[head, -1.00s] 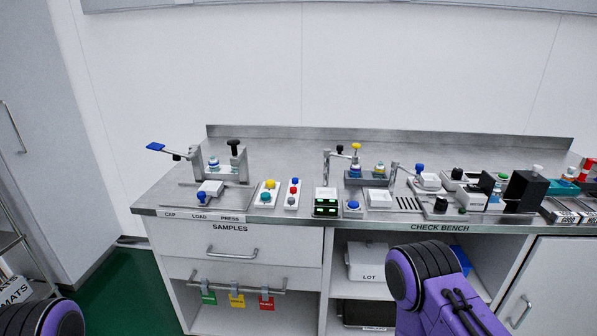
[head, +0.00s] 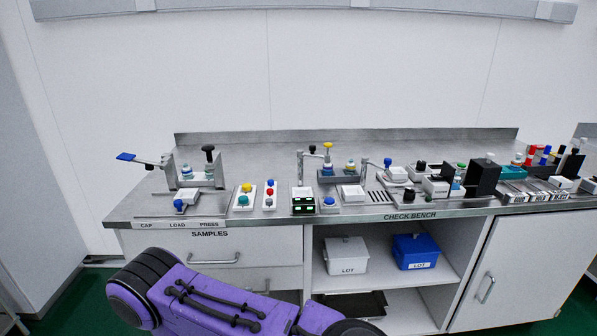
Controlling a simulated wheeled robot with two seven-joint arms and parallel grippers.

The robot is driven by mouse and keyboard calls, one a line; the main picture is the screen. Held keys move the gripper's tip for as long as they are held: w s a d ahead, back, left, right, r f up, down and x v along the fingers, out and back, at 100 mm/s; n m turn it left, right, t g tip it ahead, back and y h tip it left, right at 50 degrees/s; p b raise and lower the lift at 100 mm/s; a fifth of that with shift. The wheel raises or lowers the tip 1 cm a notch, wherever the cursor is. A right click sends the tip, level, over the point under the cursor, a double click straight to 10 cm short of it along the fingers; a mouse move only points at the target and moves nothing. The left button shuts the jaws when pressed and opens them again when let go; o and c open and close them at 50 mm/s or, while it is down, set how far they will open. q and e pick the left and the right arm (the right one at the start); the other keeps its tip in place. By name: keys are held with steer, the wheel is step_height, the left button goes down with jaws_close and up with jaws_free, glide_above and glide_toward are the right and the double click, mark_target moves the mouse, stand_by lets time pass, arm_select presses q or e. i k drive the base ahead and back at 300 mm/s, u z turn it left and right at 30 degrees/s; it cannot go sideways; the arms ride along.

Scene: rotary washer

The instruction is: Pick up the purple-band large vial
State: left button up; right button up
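I cannot make out a purple band on any vial at this size. A capped vial (head: 187,172) stands in the press fixture at the bench's left. Two small capped pieces, one blue-topped (head: 327,168) and one yellow-topped (head: 350,165), stand in the middle fixture. A group of upright pieces with red (head: 530,153) and blue (head: 545,154) tops stands at the far right, too small to tell apart. Purple links of my own arm cross the bottom of the head view. Neither gripper shows, so their fingers are hidden from me.
The steel bench (head: 270,225) is crowded along its front with button boxes (head: 244,198), a green display (head: 303,202) and a black block (head: 484,177). A white bin (head: 346,256) and blue bin (head: 415,251) sit on the shelf below. The back strip of bench is mostly clear.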

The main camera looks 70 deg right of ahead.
mark_target(327, 169)
steer(key=i, duration=1.2)
steer(key=z, duration=2.05)
